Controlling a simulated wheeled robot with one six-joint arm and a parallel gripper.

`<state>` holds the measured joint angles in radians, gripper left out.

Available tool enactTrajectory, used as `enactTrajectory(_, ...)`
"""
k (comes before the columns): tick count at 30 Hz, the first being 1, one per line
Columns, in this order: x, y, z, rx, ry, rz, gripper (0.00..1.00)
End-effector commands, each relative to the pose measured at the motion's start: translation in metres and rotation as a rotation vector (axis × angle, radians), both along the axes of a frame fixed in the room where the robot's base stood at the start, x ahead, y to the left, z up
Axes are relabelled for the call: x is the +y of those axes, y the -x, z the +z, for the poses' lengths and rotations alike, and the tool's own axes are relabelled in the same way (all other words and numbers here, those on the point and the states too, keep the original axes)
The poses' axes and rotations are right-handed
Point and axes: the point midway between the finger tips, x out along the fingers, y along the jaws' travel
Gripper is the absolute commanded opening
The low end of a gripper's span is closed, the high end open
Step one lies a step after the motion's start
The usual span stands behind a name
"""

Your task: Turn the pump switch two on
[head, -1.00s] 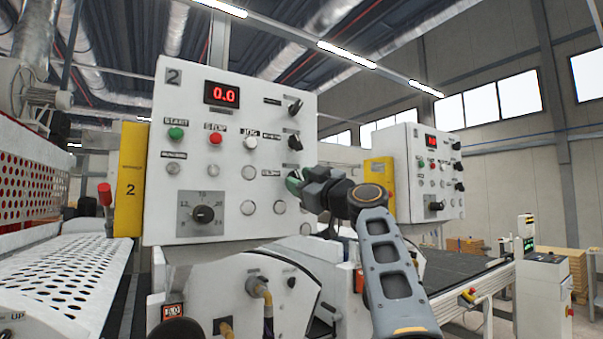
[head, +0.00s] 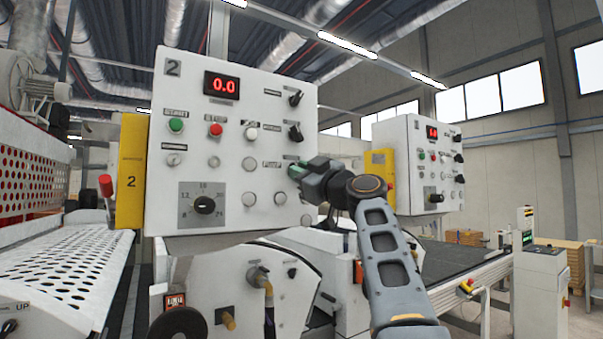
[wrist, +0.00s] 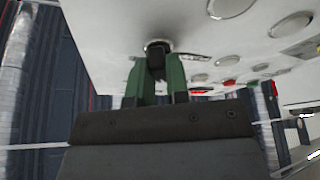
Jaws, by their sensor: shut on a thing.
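The control panel marked 2 (head: 232,135) faces me in the head view, with a red display reading 0.0. My gripper (head: 298,172) is at the panel's right side, at the lowest place in a column of black rotary switches. In the wrist view, the green fingers of my gripper (wrist: 157,80) are shut on a black switch knob (wrist: 156,48) that stands out from the white panel. The small label beside it reads like "pump", though it is partly blurred. In the head view my gripper hides this knob, so its turn angle cannot be read there.
Two other black rotary switches sit above, the top one (head: 295,97) and the middle one (head: 295,132). Green, red and white buttons and a large dial (head: 204,205) lie to the left. A second panel (head: 425,165) stands behind my arm at the right.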

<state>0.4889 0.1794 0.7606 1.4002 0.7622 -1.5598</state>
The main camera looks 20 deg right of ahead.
Motion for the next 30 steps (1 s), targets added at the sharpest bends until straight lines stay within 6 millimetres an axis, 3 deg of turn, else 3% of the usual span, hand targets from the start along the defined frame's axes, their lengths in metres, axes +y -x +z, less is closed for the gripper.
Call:
enactTrajectory(11,0.0028,0.0005,-0.0021,0.017,-0.155,0.0,0.0)
enactTrajectory(30,0.0059,0.0008,0.0024,0.085,-0.733,0.0,0.0)
